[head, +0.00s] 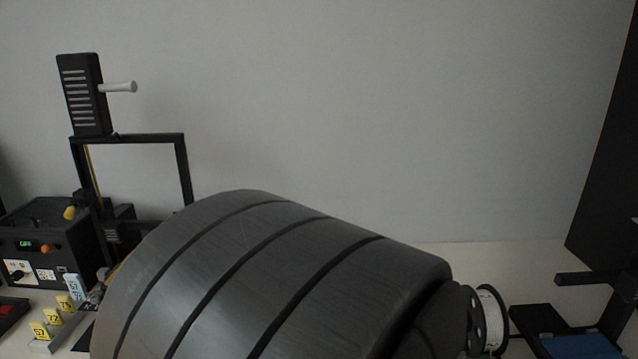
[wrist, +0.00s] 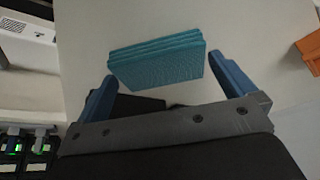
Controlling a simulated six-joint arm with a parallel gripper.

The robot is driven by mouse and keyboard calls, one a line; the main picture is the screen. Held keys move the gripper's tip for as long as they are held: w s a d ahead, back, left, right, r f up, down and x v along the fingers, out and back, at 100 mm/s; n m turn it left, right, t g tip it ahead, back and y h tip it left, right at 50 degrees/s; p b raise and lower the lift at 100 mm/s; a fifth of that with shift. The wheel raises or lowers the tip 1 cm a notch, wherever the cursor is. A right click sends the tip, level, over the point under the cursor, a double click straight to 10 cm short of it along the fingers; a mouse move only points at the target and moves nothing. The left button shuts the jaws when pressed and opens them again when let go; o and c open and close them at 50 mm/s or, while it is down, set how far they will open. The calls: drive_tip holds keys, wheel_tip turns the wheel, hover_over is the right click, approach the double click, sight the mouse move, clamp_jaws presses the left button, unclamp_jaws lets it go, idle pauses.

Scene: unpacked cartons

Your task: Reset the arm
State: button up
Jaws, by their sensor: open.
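My gripper (wrist: 163,70) shows in the wrist view with its two blue fingers spread wide apart. A teal ribbed block (wrist: 160,64), which looks like a stack of thin layers, lies on the pale surface just past the fingertips. It spans nearly the whole gap between them. I cannot tell whether either finger touches it. My gripper cannot be made out in the head view, where a large dark rounded shape fills the lower middle.
In the wrist view an orange object (wrist: 309,50) is at the right edge and a white device (wrist: 28,28) at the upper left. In the head view a black control box (head: 45,245), yellow numbered tags (head: 53,317), a spool (head: 490,318) and a blue-topped platform (head: 580,346) stand around the table.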

drive_tip(key=v, duration=1.1)
drive_tip(key=x, duration=1.1)
drive_tip(key=shift+f, duration=0.2)
drive_tip(key=shift+w+d, duration=0.1)
wheel_tip(320, 180, up, 4)
drive_tip(key=shift+r, duration=0.15)
drive_tip(key=s+d+r, duration=0.4)
drive_tip(key=s+r, duration=0.2)
drive_tip(key=s, duration=0.5)
drive_tip(key=shift+r, duration=0.3)
idle(0.5)
